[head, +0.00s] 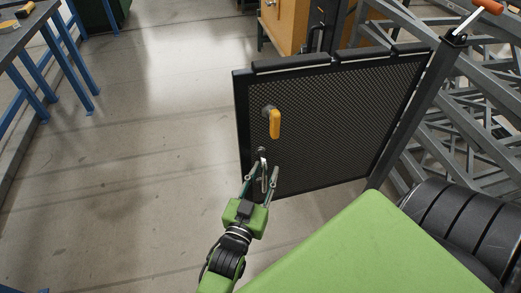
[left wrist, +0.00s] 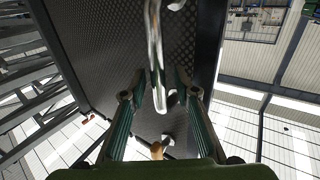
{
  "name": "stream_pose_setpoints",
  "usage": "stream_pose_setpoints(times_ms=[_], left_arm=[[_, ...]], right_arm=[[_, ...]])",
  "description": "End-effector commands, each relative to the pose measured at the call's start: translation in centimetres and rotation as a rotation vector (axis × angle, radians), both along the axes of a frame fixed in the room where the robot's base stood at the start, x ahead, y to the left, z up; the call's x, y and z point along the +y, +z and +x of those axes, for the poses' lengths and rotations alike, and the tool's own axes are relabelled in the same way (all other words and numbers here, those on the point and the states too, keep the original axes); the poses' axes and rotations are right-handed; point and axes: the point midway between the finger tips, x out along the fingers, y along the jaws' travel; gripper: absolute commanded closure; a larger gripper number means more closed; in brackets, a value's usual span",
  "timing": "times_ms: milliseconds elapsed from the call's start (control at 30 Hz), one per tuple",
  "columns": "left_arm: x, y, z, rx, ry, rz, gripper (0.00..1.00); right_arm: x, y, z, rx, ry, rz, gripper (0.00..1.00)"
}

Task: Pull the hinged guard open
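The hinged guard (head: 335,120) is a black-framed mesh panel, standing upright in the head view and joined to a grey post (head: 415,110) on its right. It carries a yellow lever handle (head: 275,123) and, lower down, a metal pull handle (head: 263,165). My left gripper (head: 262,177) is at the pull handle, with its fingers spread to either side of it. In the left wrist view the shiny pull handle (left wrist: 155,50) runs between the open fingers, with gaps visible beside it. My right gripper is not in view.
Bare concrete floor (head: 150,140) lies left of the guard. A workbench with blue legs (head: 60,60) stands at the far left. A wooden cabinet (head: 285,25) is behind the guard. Grey metal framework (head: 470,130) fills the right side.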

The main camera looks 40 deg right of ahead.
Motion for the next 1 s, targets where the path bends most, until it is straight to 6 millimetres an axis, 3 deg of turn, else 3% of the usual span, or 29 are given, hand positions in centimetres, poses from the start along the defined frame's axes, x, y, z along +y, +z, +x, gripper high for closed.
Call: stream_pose_setpoints(times_ms=[167,600,1000], left_arm=[[1.5,-0.2,-1.1,0.001,0.000,0.002,0.72],[8.6,-0.2,-5.9,0.002,0.001,0.002,0.72],[9.9,0.0,-6.7,0.000,0.002,0.000,0.72]], right_arm=[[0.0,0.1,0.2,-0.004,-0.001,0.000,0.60],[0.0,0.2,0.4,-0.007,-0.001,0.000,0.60],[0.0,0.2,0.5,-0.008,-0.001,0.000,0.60]])
